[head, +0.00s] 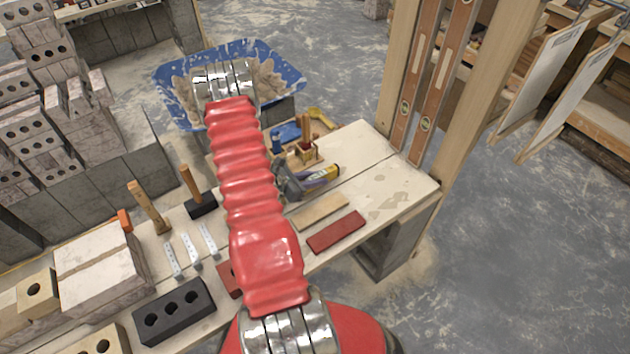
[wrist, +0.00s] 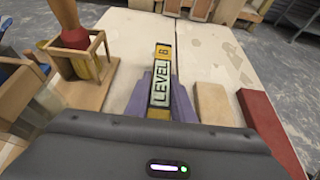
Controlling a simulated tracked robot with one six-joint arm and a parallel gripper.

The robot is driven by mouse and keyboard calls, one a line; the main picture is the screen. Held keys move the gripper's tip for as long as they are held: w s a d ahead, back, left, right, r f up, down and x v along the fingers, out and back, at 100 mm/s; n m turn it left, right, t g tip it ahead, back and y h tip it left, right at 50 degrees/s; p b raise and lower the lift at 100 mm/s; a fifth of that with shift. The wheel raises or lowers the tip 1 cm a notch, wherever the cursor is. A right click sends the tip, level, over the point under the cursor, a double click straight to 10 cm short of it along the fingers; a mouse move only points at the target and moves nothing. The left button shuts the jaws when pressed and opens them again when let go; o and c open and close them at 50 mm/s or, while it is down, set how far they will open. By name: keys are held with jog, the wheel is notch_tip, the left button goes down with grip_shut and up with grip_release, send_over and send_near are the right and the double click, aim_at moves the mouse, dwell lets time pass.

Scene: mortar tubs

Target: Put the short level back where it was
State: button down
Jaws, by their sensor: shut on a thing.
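The short level is a small yellow bar with a pale "LEVEL" label and a "B" at its far end; it shows in the wrist view (wrist: 161,78) and partly in the head view (head: 331,171). My gripper (head: 313,180) is shut on it, with a purple finger on each side; the fingers also show in the wrist view (wrist: 160,103). The level points away over the pale bench top (head: 390,180). I cannot tell whether it touches the bench. Its near end is hidden by my gripper's body.
A wooden holder (wrist: 101,45) stands left of my gripper. A tan strip (head: 319,211) and a red strip (head: 336,232) lie right of it. Two long levels (head: 404,120) (head: 427,122) stand in a wooden frame. A blue mortar tub (head: 283,60) stands behind. The bench's right end is clear.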

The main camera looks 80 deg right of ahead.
jog(key=shift+a+f, duration=0.15)
jog(key=shift+f, duration=0.55)
dwell(0.5)
jog(key=c, duration=1.4)
grip_release()
jog(key=shift+c, duration=0.2)
jog(key=shift+w+a, duration=0.1)
jog(key=v, duration=1.2)
jog(key=shift+d+r, duration=0.2)
jog(key=shift+r, duration=0.1)
jog(key=shift+w+a+r, duration=0.35)
jog(key=shift+a, duration=0.2)
jog(key=shift+f, duration=0.1)
